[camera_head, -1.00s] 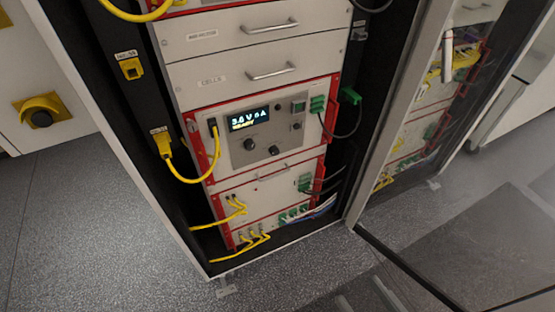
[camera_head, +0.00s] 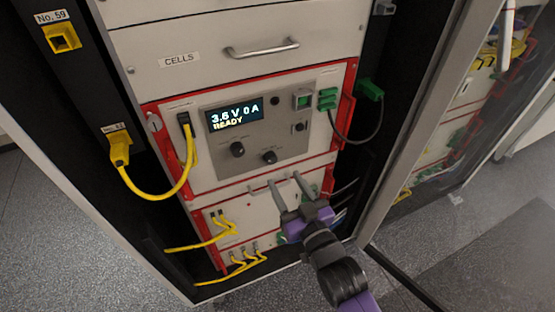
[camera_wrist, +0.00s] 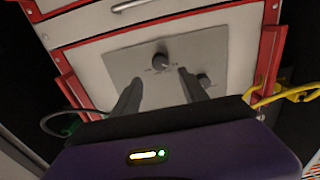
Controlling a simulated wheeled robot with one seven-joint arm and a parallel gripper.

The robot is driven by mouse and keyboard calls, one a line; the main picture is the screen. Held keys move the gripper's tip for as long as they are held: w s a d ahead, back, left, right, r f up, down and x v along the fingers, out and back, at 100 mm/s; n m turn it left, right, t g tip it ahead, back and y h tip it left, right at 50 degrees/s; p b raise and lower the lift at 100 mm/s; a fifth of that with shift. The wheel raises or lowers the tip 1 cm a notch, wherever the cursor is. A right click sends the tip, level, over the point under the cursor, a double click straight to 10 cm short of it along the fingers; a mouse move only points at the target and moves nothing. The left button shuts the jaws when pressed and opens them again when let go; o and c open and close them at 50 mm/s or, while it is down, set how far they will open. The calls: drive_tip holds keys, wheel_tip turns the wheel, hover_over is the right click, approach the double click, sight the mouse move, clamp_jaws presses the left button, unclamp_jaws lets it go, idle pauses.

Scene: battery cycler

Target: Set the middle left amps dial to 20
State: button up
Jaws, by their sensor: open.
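The grey control panel (camera_head: 290,145) on the red-framed unit has a display (camera_head: 235,115) reading 3.6 V 0 A and READY. Below the display are two black dials, a left dial (camera_head: 237,149) and a slightly lower right dial (camera_head: 269,157). Their labels are too small to read, so I cannot tell which is amps. My gripper (camera_head: 284,181) is open and empty, its fingers pointing up just below the right dial. In the wrist view, which looks turned over, the right dial (camera_wrist: 160,62) lies between and beyond the fingertips and the left dial (camera_wrist: 204,80) beside them.
A yellow cable (camera_head: 188,165) hangs left of the panel, and a black cable with green plugs (camera_head: 370,90) on the right. A green switch (camera_head: 303,99) sits at the panel's upper right. Above is a CELLS drawer with a handle (camera_head: 262,48). An open glass door stands at right.

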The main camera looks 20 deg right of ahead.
sight(272, 161)
drive_tip(key=shift+w+f, duration=0.2)
drive_tip(key=shift+w, duration=3.6)
drive_tip(key=shift+c, duration=0.4)
clamp_jaws()
